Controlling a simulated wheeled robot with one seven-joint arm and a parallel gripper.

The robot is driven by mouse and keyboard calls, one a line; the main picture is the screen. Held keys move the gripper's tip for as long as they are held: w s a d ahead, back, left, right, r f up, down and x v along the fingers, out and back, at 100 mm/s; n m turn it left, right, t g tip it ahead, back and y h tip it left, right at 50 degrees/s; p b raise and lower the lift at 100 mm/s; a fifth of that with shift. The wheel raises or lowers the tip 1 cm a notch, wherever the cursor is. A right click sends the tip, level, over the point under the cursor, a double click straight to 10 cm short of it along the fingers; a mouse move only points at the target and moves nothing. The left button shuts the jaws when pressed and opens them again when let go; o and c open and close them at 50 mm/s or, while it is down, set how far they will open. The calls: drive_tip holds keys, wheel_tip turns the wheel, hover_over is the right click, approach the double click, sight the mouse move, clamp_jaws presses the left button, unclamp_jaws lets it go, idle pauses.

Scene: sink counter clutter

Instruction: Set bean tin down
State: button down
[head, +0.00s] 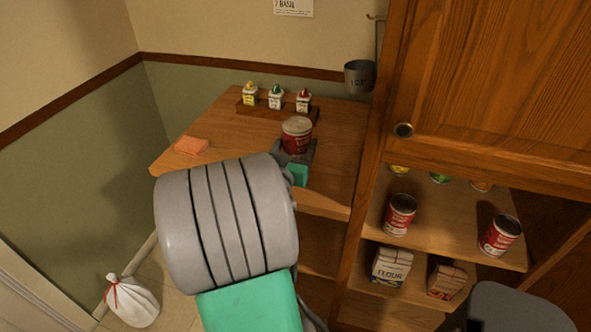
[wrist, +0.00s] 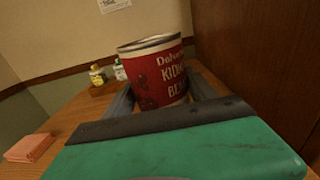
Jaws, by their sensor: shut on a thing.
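The bean tin (head: 297,135) is red with a pale band and kidney bean lettering. In the wrist view the tin (wrist: 155,75) stands close to upright between the two fingers of my gripper (head: 294,152). My gripper is shut on it, over the wooden counter (head: 225,135). The tin's lower end is hidden by the gripper, so I cannot tell whether it touches the counter.
A rack (head: 278,110) with several small bottles stands behind the tin. An orange cloth (head: 192,145) lies at the counter's left. A cabinet (head: 480,90) stands right, above shelves holding red tins (head: 399,214) and flour (head: 391,265). The counter between cloth and rack is bare.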

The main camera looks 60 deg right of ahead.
sight(295, 148)
drive_tip(key=d+f+b, duration=0.1)
drive_tip(key=w+d+f+b, duration=0.1)
drive_tip(key=f, duration=0.1)
drive_tip(key=shift+w+f, duration=0.1)
drive_tip(key=shift+w, duration=0.05)
drive_tip(key=f+b, duration=0.3)
drive_tip(key=b, duration=0.1)
drive_tip(key=shift+w+d+f, duration=0.1)
drive_tip(key=shift+d+f, duration=0.15)
drive_tip(key=shift+r, duration=0.25)
drive_tip(key=shift+f, duration=0.15)
drive_tip(key=shift+c, duration=1.4)
unclamp_jaws()
drive_tip(key=shift+f, duration=0.1)
